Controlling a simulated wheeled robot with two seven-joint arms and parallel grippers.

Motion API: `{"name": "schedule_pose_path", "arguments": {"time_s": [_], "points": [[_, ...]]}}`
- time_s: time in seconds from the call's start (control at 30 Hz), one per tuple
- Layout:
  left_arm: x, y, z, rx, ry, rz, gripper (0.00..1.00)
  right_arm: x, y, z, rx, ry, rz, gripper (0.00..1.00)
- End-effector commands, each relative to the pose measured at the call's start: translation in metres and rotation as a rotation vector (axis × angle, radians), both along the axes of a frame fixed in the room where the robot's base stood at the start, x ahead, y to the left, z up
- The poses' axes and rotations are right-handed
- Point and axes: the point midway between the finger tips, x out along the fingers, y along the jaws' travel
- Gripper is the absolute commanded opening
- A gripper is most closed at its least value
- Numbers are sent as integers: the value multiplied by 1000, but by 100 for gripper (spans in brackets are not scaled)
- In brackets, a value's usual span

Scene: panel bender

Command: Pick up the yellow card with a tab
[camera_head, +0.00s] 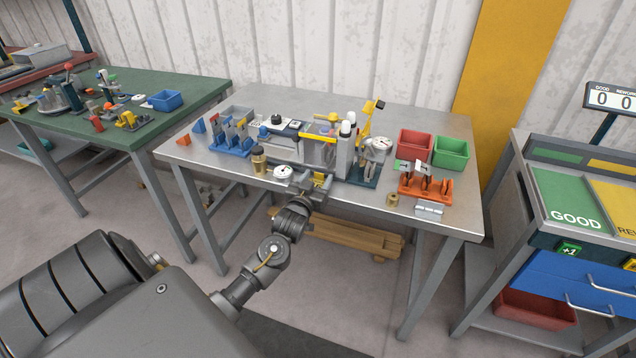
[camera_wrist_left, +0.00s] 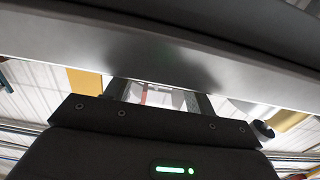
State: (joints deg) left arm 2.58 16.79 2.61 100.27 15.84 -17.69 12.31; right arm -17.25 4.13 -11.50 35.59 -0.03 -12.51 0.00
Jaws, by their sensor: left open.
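I cannot make out a yellow card with a tab for certain. A yellow upright piece with a dark end (camera_head: 366,119) stands at the back of the fixture on the steel table (camera_head: 440,120), and a yellow bar (camera_head: 318,136) lies across the fixture. My left gripper (camera_head: 318,182) is at the table's front edge, in front of the fixture, with nothing visibly held. In the left wrist view its fingers (camera_wrist_left: 160,97) stand apart, and a grey surface very close to the camera hides much of the scene. My right gripper is not in view.
A blue rack (camera_head: 232,138) is at the left, with a brass bottle (camera_head: 259,160) and a white dial (camera_head: 283,171) near the gripper. Red (camera_head: 415,144) and green (camera_head: 451,153) bins and an orange rack (camera_head: 425,186) are at the right. The table's right front corner is clear.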

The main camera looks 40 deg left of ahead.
Motion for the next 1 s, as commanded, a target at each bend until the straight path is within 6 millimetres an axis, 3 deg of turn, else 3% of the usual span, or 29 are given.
{"name": "schedule_pose_path", "arguments": {"time_s": [0.1,0.47,0.77,1.0], "points": [[0,0,0,0,0,0,52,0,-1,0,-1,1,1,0],[0,0,0,0,0,0,7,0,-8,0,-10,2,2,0],[0,0,2,0,0,0,7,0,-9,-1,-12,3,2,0],[0,0,29,0,-5,0,7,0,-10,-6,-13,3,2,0]]}}
